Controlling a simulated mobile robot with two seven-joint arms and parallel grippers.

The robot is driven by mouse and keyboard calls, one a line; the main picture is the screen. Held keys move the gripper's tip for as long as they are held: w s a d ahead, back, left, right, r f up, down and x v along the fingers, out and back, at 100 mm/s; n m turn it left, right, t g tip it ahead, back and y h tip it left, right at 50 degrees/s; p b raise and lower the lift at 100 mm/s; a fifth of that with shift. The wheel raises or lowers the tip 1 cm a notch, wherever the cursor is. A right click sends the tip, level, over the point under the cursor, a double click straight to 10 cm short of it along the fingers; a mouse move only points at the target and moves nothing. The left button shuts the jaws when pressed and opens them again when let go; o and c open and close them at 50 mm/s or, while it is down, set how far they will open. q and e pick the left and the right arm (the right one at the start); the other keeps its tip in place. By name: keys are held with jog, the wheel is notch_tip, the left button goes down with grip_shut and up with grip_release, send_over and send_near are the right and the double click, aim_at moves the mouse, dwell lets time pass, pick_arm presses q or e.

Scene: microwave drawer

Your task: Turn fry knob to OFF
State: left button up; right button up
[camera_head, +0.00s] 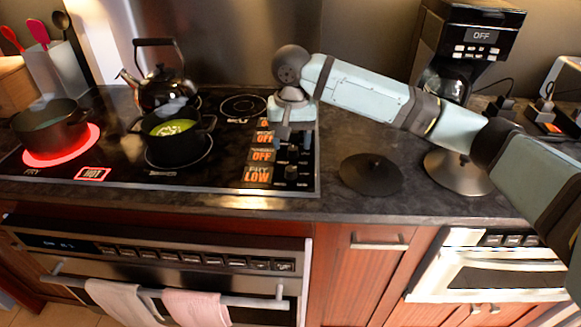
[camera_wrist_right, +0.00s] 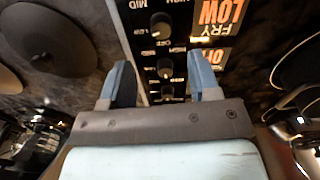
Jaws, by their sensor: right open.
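The fry knob (camera_wrist_right: 160,25) is a small black knob in the right wrist view, just beyond my fingertips, with LOW, MID and OFF marks around it. In the head view it is a small dark knob (camera_head: 291,172) beside the orange display (camera_head: 257,175) reading FRY LOW. The display also shows in the wrist view (camera_wrist_right: 218,14). My right gripper (camera_head: 293,143) points down over the knob column; in the wrist view its blue fingers (camera_wrist_right: 160,72) are apart, with a second knob (camera_wrist_right: 166,69) between them in the picture. Nothing is held. My left gripper is not in view.
The front left burner (camera_head: 40,157) glows red under a dark pot (camera_head: 50,128), beside a HOT sign (camera_head: 93,173). A pot of green soup (camera_head: 178,130) and a kettle (camera_head: 163,88) stand nearby. A dark lid (camera_head: 371,174) lies right of the cooktop.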

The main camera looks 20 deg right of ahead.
aim_at(291, 168)
notch_tip(291, 168, down, 8)
jog(key=shift+w+f+b, duration=0.1)
jog(key=shift+b, duration=0.35)
jog(key=shift+c, duration=0.2)
jog(key=c, duration=0.9)
